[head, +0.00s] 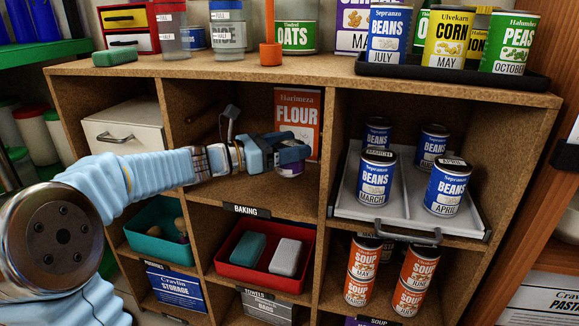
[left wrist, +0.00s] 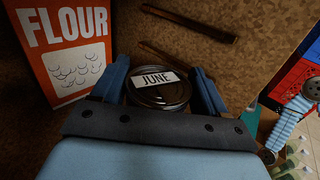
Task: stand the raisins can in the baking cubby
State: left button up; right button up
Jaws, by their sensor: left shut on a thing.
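My left gripper (head: 291,153) is inside the baking cubby (head: 245,192), the middle upper compartment above the BAKING label (head: 246,210). It is shut on a can (head: 291,169) with a purple and white side, taken as the raisins can; its name cannot be read. In the left wrist view the can's dark lid (left wrist: 160,94), marked JUNE, sits between the two fingers. The can looks upright and low near the cubby floor; whether it touches the floor cannot be told. My right gripper is not in view.
An orange flour box (head: 311,118) stands at the cubby's back right, close to the gripper; it also shows in the left wrist view (left wrist: 62,45). A divider (head: 326,150) separates a tray (head: 345,205) of beans cans. The cubby's left floor is clear.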

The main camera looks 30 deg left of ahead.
aim_at(290, 166)
pick_arm(q)
notch_tip(290, 166, down, 5)
jog(key=shift+r+b, duration=0.1)
jog(key=shift+b, duration=0.4)
jog(key=shift+w+a+f, duration=0.1)
jog(key=shift+w+f, duration=0.05)
jog(key=shift+f, duration=0.05)
jog(key=o, duration=1.2)
jog(key=shift+o, duration=0.2)
jog(key=v, duration=1.2)
